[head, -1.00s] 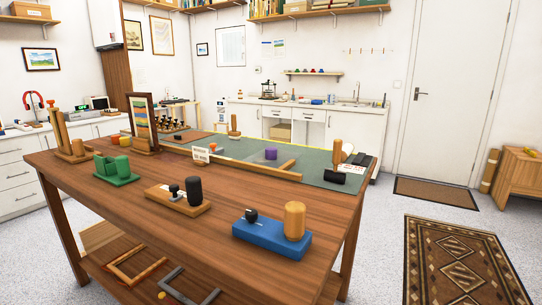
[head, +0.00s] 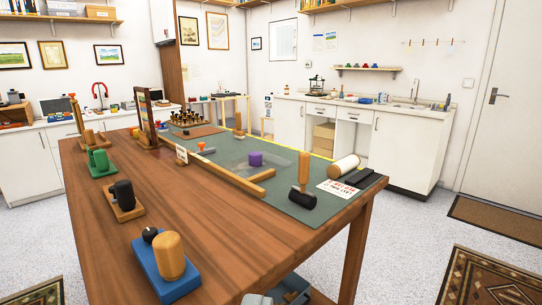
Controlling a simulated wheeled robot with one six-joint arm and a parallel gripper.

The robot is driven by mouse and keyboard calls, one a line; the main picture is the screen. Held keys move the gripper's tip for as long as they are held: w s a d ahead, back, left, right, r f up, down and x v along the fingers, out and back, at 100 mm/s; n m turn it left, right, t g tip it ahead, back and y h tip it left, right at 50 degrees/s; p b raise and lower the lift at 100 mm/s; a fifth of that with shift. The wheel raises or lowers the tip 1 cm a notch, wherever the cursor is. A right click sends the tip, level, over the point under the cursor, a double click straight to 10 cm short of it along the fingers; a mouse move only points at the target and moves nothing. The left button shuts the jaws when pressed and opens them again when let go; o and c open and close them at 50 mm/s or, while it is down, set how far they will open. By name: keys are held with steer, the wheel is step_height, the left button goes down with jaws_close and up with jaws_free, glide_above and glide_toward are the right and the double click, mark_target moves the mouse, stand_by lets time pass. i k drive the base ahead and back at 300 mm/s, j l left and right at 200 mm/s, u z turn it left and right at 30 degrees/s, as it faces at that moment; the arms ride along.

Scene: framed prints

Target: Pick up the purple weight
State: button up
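The purple weight (head: 255,159) is a small, squat block in the head view. It sits near the middle of the green mat (head: 293,207) on the wooden table (head: 110,236), on or beside what looks like a clear sheet (head: 225,166). A wooden straightedge (head: 238,181) lies on its near side. My gripper is not in view.
A mallet (head: 304,178) stands head-down right of the weight, near a pale roll (head: 343,167). A blue base (head: 165,272), a dark-topped holder (head: 123,200) and a green holder (head: 99,162) line the near side.

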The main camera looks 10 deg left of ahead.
mark_target(255, 158)
steer(key=i+l+u, duration=0.15)
steer(key=i+l, duration=0.2)
steer(key=i+l+u, duration=0.1)
steer(key=i+l, duration=0.2)
steer(key=l, duration=0.2)
steer(key=i+l+u, duration=0.15)
steer(key=i+l, duration=0.15)
steer(key=l, duration=0.2)
steer(key=i+u, duration=0.2)
steer(key=i, duration=0.55)
